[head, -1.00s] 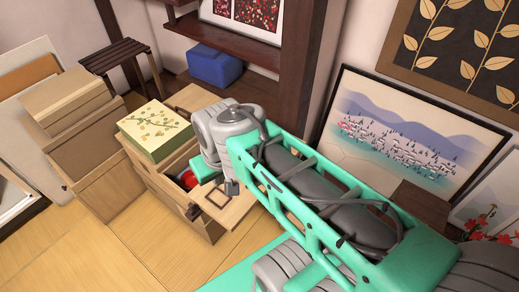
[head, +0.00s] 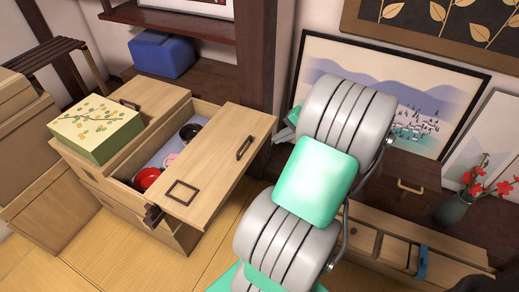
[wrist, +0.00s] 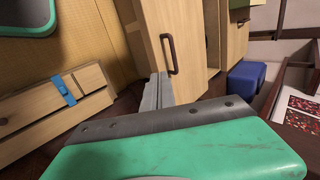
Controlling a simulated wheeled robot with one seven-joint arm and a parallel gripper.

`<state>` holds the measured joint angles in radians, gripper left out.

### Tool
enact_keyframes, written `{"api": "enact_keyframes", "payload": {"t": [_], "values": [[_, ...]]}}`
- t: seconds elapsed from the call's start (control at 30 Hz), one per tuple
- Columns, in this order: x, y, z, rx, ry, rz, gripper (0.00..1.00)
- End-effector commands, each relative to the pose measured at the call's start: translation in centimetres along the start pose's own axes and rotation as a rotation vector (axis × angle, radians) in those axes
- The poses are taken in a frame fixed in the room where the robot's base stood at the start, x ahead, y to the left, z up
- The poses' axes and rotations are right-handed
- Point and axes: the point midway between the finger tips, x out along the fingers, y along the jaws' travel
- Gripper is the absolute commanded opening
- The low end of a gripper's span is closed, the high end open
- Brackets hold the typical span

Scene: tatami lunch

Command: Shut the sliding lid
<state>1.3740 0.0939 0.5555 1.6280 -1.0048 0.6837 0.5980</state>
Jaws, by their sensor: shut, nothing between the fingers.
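The sliding lid (head: 222,150) is a pale wooden panel with a dark handle (head: 245,148) and a dark square frame. It sits to the right on the wooden chest (head: 170,97), leaving a gap in the middle. Through the gap a red bowl (head: 147,179), a dark bowl and something pink show inside. In the wrist view the lid (wrist: 180,20) stands near my gripper (wrist: 157,80). The grey fingers are shut and empty, close to the lid's edge near its handle; I cannot tell whether they touch. In the head view my arm hides most of the gripper.
A green patterned box (head: 97,127) sits on the chest's left part. A low drawer unit (head: 405,245) with a blue clip lies to the right, near a vase of red flowers (head: 455,206). A blue box (head: 161,55) is behind. Tatami floor is free in front.

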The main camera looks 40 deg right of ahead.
Motion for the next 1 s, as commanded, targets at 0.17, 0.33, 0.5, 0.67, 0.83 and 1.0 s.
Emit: {"api": "enact_keyframes", "payload": {"t": [0.17, 0.33, 0.5, 0.67, 0.83, 1.0], "values": [[3.0, 0.0, 0.1, -0.004, -0.004, 0.002, 0.0], [6.8, 0.1, 0.1, -0.005, -0.003, 0.003, 0.0], [10.3, -0.3, 0.1, -0.008, -0.003, 0.004, 0.0], [12.0, -1.9, 0.1, -0.007, -0.001, 0.004, 0.0], [12.6, -2.6, 0.1, -0.005, 0.0, 0.004, 0.0], [12.6, -2.6, 0.1, -0.004, 0.0, 0.004, 0.0]]}}
